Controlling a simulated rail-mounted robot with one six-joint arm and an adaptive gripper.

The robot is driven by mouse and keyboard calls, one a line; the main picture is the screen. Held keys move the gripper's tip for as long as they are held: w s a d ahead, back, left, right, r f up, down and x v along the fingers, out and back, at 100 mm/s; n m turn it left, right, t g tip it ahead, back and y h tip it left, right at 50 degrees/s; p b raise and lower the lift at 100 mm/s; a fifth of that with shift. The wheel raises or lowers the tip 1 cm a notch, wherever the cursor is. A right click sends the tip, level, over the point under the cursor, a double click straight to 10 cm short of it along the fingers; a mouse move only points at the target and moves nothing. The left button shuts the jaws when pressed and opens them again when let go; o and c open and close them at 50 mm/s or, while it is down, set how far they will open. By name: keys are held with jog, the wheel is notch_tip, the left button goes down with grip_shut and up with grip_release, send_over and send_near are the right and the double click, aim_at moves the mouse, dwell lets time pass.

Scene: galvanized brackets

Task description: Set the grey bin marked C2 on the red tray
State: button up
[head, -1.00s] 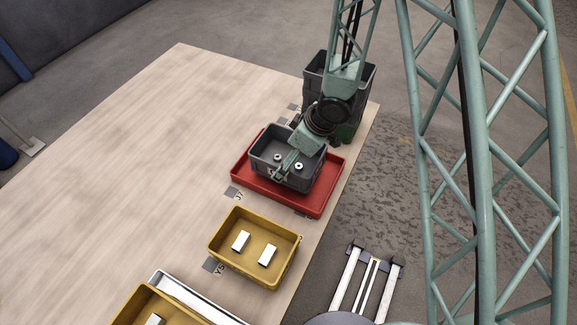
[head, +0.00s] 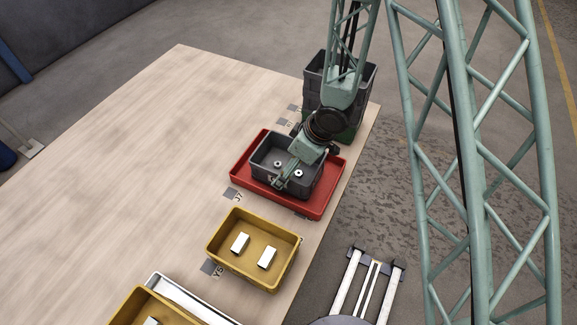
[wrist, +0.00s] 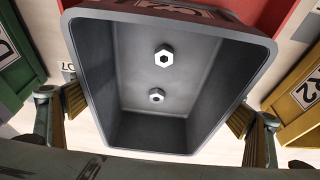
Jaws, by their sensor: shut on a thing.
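The grey bin (head: 262,172) is inside the outline of the red tray (head: 318,208), low over its floor or on it; I cannot tell whether it touches. Two hex nuts lie in the bin, as the wrist view (wrist: 130,60) shows. Its label is upside down and partly cut off at the top of that view, so I cannot read it fully. My gripper (head: 294,163) is shut on the bin, with one finger at each of two opposite walls; the fingers (wrist: 158,112) also show in the wrist view. The red tray (wrist: 295,20) shows behind the bin there.
A tall dark grey bin (head: 318,92) stands on something green just behind the tray. A yellow bin (head: 240,272) with two white blocks stands in front. Another yellow bin (head: 150,300) sits on a white tray (head: 185,295) at the front. The left of the wooden table (head: 150,150) is clear.

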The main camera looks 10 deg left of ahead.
jog(key=shift+f, duration=0.15)
jog(key=o, duration=0.8)
jog(key=shift+r, duration=0.2)
jog(key=p+v, duration=0.4)
jog(key=v, duration=0.8)
jog(key=shift+p, duration=0.35)
